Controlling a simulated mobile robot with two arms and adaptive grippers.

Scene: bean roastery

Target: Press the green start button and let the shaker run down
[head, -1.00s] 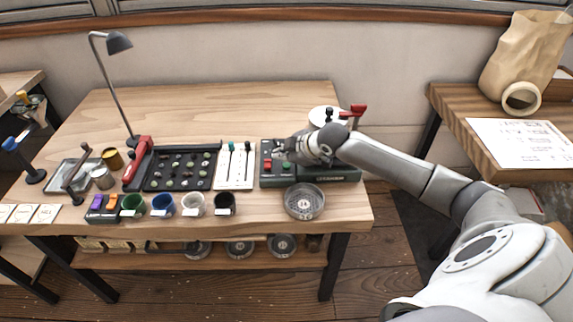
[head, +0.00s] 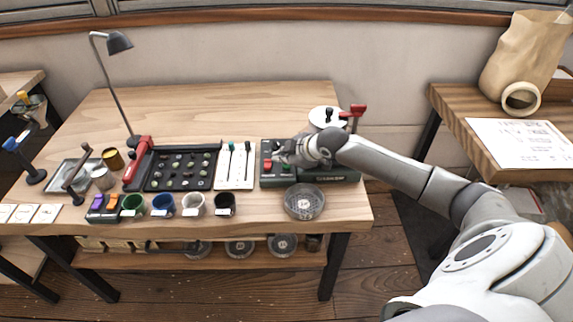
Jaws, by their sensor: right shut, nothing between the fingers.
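The shaker (head: 335,178) is a dark green machine at the right end of the wooden bench. Its control panel at the left end carries a red button (head: 267,164) and the green start button (head: 286,168). My right gripper (head: 279,157) is shut and empty, low over this panel, just behind the buttons. Whether its fingertips touch anything is too small to tell. My right arm and wrist cover part of the shaker's middle. My left gripper is out of the picture.
A round sieve (head: 304,202) stands in front of the shaker. A white-topped round vessel (head: 327,116) and a red-handled lever (head: 356,111) stand behind it. A white board with slim tools (head: 235,180) is close on the left. The bench's back area is clear.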

